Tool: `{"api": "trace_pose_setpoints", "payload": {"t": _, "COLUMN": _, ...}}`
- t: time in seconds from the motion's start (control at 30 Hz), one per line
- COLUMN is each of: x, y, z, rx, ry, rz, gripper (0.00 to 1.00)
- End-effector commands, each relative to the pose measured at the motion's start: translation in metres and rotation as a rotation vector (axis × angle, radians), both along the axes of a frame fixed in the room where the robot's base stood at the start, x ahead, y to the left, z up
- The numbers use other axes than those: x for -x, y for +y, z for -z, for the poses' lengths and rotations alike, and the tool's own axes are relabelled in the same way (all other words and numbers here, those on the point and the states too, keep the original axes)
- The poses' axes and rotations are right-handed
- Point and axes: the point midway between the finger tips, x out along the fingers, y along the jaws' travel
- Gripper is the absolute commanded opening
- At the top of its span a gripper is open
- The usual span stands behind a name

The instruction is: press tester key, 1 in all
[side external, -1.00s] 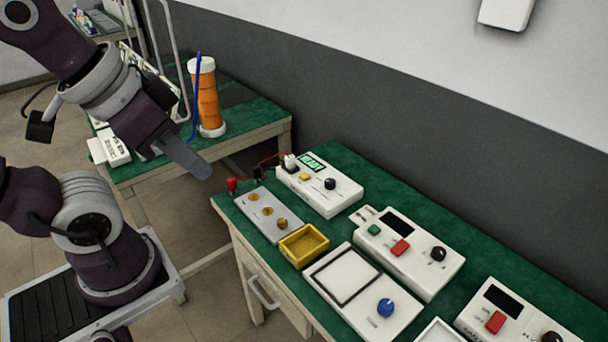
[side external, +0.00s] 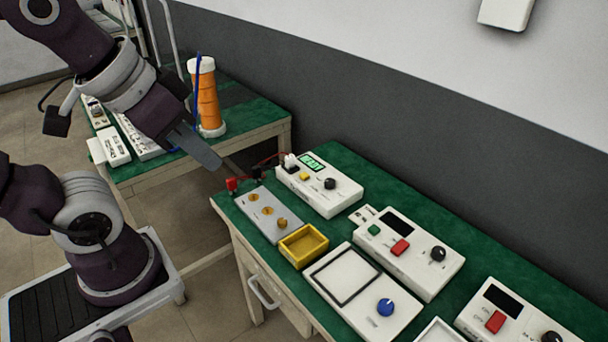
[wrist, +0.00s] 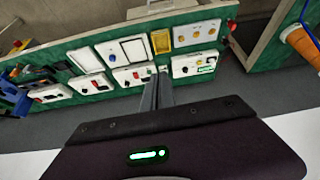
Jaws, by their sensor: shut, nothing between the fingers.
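A white tester box with a lit green display (side external: 318,187) stands at the far left end of the green bench. It has a small yellow key (side external: 304,176) and a black knob, and it also shows in the wrist view (wrist: 188,66). A second white box (side external: 417,262) has a dark display, a green key (side external: 375,230), a red key (side external: 400,247) and a black knob; which box the task means is not marked. My gripper (side external: 216,163) is shut and empty, in the air left of the lit box, apart from it.
A grey panel with brass knobs (side external: 253,215), a yellow tray (side external: 290,254) and a white box with a blue knob (side external: 364,313) lie in front. Red and black leads run beside the lit box. An orange canister (side external: 207,98) stands on the other table behind my gripper.

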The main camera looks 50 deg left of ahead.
Motion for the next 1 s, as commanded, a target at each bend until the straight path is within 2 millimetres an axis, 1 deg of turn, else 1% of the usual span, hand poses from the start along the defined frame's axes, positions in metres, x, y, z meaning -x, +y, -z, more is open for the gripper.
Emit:
{"api": "trace_pose_setpoints", "payload": {"t": 0.07, "x": -0.027, "y": 0.008, "z": 0.000, "rx": 0.001, "ry": -0.007, "rz": -0.061, "gripper": 0.00}}
{"api": "trace_pose_setpoints", "payload": {"t": 0.1, "x": -0.045, "y": 0.014, "z": 0.000, "rx": 0.004, "ry": -0.017, "rz": -0.100, "gripper": 0.00}}
{"api": "trace_pose_setpoints", "payload": {"t": 0.17, "x": -0.074, "y": 0.024, "z": 0.002, "rx": 0.011, "ry": -0.037, "rz": -0.159, "gripper": 0.00}}
{"api": "trace_pose_setpoints", "payload": {"t": 0.2, "x": -0.093, "y": 0.031, "z": 0.005, "rx": 0.018, "ry": -0.051, "rz": -0.197, "gripper": 0.00}}
{"api": "trace_pose_setpoints", "payload": {"t": 0.27, "x": -0.120, "y": 0.043, "z": 0.010, "rx": 0.030, "ry": -0.071, "rz": -0.249, "gripper": 0.00}}
{"api": "trace_pose_setpoints", "payload": {"t": 0.3, "x": -0.138, "y": 0.050, "z": 0.015, "rx": 0.040, "ry": -0.086, "rz": -0.283, "gripper": 0.00}}
{"api": "trace_pose_setpoints", "payload": {"t": 0.37, "x": -0.164, "y": 0.063, "z": 0.024, "rx": 0.059, "ry": -0.108, "rz": -0.333, "gripper": 0.00}}
{"api": "trace_pose_setpoints", "payload": {"t": 0.4, "x": -0.180, "y": 0.072, "z": 0.031, "rx": 0.073, "ry": -0.121, "rz": -0.366, "gripper": 0.00}}
{"api": "trace_pose_setpoints", "payload": {"t": 0.47, "x": -0.204, "y": 0.085, "z": 0.044, "rx": 0.099, "ry": -0.142, "rz": -0.412, "gripper": 0.00}}
{"api": "trace_pose_setpoints", "payload": {"t": 0.5, "x": -0.219, "y": 0.094, "z": 0.054, "rx": 0.119, "ry": -0.158, "rz": -0.442, "gripper": 0.00}}
{"api": "trace_pose_setpoints", "payload": {"t": 0.57, "x": -0.240, "y": 0.108, "z": 0.070, "rx": 0.153, "ry": -0.181, "rz": -0.491, "gripper": 0.00}}
{"api": "trace_pose_setpoints", "payload": {"t": 0.6, "x": -0.253, "y": 0.117, "z": 0.082, "rx": 0.176, "ry": -0.196, "rz": -0.521, "gripper": 0.00}}
{"api": "trace_pose_setpoints", "payload": {"t": 0.67, "x": -0.271, "y": 0.131, "z": 0.101, "rx": 0.219, "ry": -0.220, "rz": -0.568, "gripper": 0.00}}
{"api": "trace_pose_setpoints", "payload": {"t": 0.7, "x": -0.282, "y": 0.141, "z": 0.114, "rx": 0.247, "ry": -0.236, "rz": -0.598, "gripper": 0.00}}
{"api": "trace_pose_setpoints", "payload": {"t": 0.8, "x": -0.302, "y": 0.161, "z": 0.146, "rx": 0.320, "ry": -0.273, "rz": -0.672, "gripper": 0.00}}
{"api": "trace_pose_setpoints", "payload": {"t": 0.9, "x": -0.315, "y": 0.176, "z": 0.171, "rx": 0.382, "ry": -0.305, "rz": -0.728, "gripper": 0.00}}
{"api": "trace_pose_setpoints", "payload": {"t": 1.0, "x": -0.322, "y": 0.185, "z": 0.187, "rx": 0.424, "ry": -0.328, "rz": -0.766, "gripper": 0.00}}
